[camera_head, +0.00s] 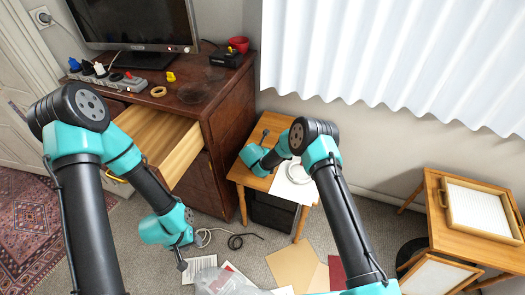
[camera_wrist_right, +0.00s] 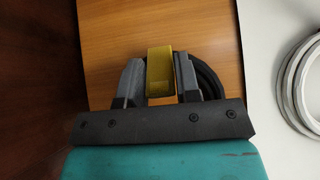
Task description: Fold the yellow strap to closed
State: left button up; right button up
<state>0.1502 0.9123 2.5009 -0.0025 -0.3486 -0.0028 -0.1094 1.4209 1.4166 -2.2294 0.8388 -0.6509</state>
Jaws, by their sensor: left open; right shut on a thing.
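The yellow strap (camera_wrist_right: 160,72) shows in the right wrist view as a short upright yellow band in front of a black coiled cable (camera_wrist_right: 208,80). My right gripper (camera_wrist_right: 160,80) is shut on the strap, with one grey finger on each side of it, above the small wooden table (camera_wrist_right: 110,30). In the head view, my right gripper (camera_head: 265,136) is small and dark over that table, and I cannot make out the strap there. The strap's lower end is hidden behind the gripper body. My left gripper (camera_head: 182,265) is open and empty, low over the carpet.
White paper (camera_wrist_right: 262,60) with a white ring-like coil (camera_wrist_right: 302,85) lies right of the strap. A dark dresser (camera_head: 232,120) with an open drawer (camera_head: 180,150) stands left of the table. Papers and a loose black cable (camera_head: 240,240) lie on the carpet.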

jog(key=shift+f, duration=0.1)
jog(key=o, duration=0.9)
jog(key=shift+o, duration=0.2)
jog(key=shift+s, duration=0.15)
jog(key=v, duration=1.7)
jog(key=shift+s+a, duration=0.2)
jog(key=shift+f, duration=0.1)
jog(key=shift+c, duration=0.3)
